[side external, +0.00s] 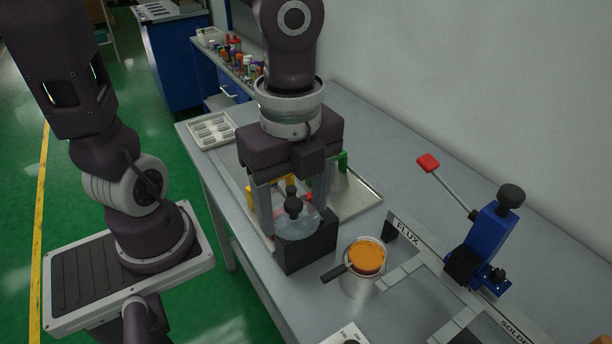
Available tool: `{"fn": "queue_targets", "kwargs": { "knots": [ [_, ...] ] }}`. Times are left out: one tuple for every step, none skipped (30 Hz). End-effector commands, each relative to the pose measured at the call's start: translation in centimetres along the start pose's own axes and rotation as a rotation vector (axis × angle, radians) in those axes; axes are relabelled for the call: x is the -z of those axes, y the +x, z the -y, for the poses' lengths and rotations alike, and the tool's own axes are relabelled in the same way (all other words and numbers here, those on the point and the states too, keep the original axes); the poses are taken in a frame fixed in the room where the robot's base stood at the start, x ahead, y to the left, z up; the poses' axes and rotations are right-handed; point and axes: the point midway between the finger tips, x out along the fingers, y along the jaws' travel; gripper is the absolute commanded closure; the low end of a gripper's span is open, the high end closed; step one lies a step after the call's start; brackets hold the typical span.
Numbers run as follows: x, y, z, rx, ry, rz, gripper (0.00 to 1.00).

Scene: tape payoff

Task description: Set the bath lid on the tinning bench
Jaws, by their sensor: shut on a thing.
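The bath lid (297,224) is a round grey disc with a black knob (293,204) standing up from it. It is at, or just above, the top of a dark block-shaped bath (307,250); I cannot tell if they touch. My gripper (294,217) points down from above, its two fingers on opposite sides of the lid with the knob between them. It is shut on the lid, apparently at the rim; the exact contact is partly hidden. The grey tinning bench (405,315) runs along the wall.
A metal pot (362,268) with orange contents and a dark handle stands close right of the bath. A blue clamp (487,238) with a red-tipped lever stands farther right, beside the FLUX label strip (408,234). A metal tray (358,200) lies behind, a parts tray (210,130) at back left.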

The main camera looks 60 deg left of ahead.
Motion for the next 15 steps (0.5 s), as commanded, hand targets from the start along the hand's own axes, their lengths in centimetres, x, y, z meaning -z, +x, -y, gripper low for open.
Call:
{"fn": "queue_targets", "kwargs": {
  "knots": [
    [0.0,0.6,0.0,-0.006,0.006,-0.002,0.75],
    [0.0,1.0,-0.1,-0.007,0.006,-0.002,0.75],
    [0.1,1.5,0.0,-0.006,0.006,-0.002,0.75],
    [0.1,1.9,0.0,-0.005,0.006,-0.004,0.75],
    [0.2,2.3,-0.1,-0.005,0.008,-0.005,0.75],
    [0.2,2.9,-0.1,-0.004,0.01,-0.007,0.75],
    [0.2,3.4,-0.1,-0.004,0.01,-0.006,0.75],
    [0.2,3.8,0.0,-0.004,0.009,-0.005,0.75],
    [0.2,4.5,-0.1,-0.004,0.009,-0.006,0.75],
    [0.2,5.0,-0.1,-0.005,0.01,-0.006,0.75],
    [0.3,5.5,-0.1,-0.006,0.012,-0.006,0.75],
    [0.2,6.4,-0.1,-0.005,0.011,-0.005,0.75],
    [0.2,7.1,-0.1,-0.004,0.011,-0.005,0.75],
    [0.2,7.7,-0.1,-0.005,0.012,-0.004,0.75],
    [0.3,8.6,-0.2,-0.006,0.013,-0.005,0.75]
  ]
}}
